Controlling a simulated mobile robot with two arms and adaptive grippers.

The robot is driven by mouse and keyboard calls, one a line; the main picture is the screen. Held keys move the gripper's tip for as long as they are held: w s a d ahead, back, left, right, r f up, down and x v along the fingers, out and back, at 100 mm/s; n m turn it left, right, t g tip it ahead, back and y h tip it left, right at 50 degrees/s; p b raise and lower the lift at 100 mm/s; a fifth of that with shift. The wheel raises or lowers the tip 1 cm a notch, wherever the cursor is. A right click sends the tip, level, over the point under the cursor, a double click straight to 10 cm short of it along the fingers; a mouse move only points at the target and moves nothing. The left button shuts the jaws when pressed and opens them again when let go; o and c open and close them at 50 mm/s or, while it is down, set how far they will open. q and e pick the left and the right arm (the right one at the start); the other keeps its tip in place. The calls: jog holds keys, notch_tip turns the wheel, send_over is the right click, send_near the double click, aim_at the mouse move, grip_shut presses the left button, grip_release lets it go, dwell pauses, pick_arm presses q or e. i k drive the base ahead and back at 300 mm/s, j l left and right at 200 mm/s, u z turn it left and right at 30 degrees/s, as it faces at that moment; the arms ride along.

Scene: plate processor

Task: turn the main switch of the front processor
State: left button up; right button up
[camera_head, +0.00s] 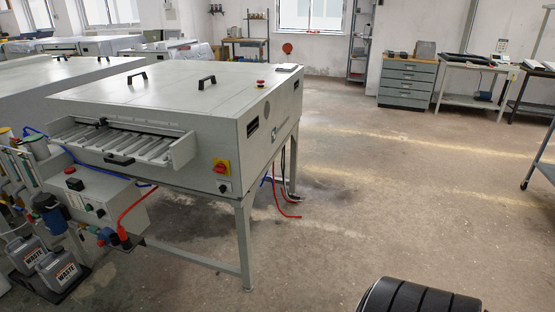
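The front processor (150,95) is a large grey box-shaped machine on legs, standing at the left and middle of the head view. Its main switch (221,168), a red rotary knob on a yellow plate, is on the right part of the front face. The knob's exact angle is too small to tell. A small black knob (223,187) on a light plate sits just below it. A red button (261,84) is on top near the right edge. Neither gripper is in view, and nothing touches the switch.
A grey control box (100,200) with a red button stands below the feed tray (120,147). Waste canisters (57,268), hoses and a red cable (128,212) crowd the lower left. A processor leg (245,245) stands below the switch. Open concrete floor (345,205) lies to the right.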

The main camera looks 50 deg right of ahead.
aim_at(220, 168)
jog(key=z, duration=1.35)
jog(key=i+j+z, duration=0.15)
jog(key=i+j, duration=0.2)
jog(key=i+j+z, duration=0.15)
jog(key=i+j, duration=0.15)
jog(key=i+j+z, duration=0.2)
jog(key=j, duration=0.35)
jog(key=i+j+z, duration=0.15)
jog(key=i+j, duration=0.15)
jog(key=j, duration=0.15)
